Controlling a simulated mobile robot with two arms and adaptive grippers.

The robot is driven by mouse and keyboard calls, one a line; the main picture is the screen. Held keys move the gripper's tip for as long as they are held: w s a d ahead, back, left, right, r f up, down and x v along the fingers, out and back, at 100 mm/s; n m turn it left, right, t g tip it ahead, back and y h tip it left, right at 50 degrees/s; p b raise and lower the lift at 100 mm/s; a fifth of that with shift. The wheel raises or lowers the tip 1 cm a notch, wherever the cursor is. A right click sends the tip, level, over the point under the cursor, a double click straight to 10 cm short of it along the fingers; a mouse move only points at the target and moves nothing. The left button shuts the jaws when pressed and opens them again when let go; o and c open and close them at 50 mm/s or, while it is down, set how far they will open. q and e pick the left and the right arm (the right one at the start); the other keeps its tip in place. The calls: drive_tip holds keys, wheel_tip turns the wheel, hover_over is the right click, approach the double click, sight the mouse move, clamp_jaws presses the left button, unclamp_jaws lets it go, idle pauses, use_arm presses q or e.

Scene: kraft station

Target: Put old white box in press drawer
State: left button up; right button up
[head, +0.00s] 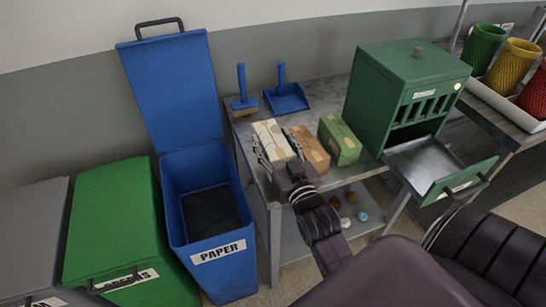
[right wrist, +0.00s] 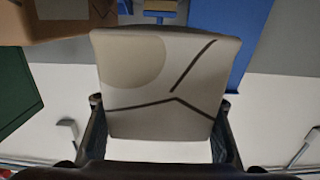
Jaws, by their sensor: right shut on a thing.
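The old white box (head: 270,136), cream with dark lines and patches, is at the left of a row of boxes on the grey table. My right gripper (head: 277,156) is shut on it, one finger on each side. In the right wrist view the white box (right wrist: 160,85) sits between the fingers of the right gripper (right wrist: 160,118). I cannot tell whether it still touches the table. The green press (head: 410,85) stands to the right. Its drawer (head: 421,163) is pulled out and looks empty. My left gripper is not in view.
A brown box (head: 309,148) and a green box (head: 340,139) stand close to the right of the white box. A blue dustpan (head: 287,98) and brush (head: 243,99) lie behind. An open blue paper bin (head: 222,252) stands left. Small round items lie on the lower shelf (head: 330,198).

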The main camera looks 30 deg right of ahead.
drive_tip(key=shift+f, duration=2.9)
drive_tip(key=shift+f+b, duration=0.1)
drive_tip(key=shift+b, duration=0.2)
drive_tip(key=o, duration=1.2)
drive_tip(key=shift+c, duration=0.2)
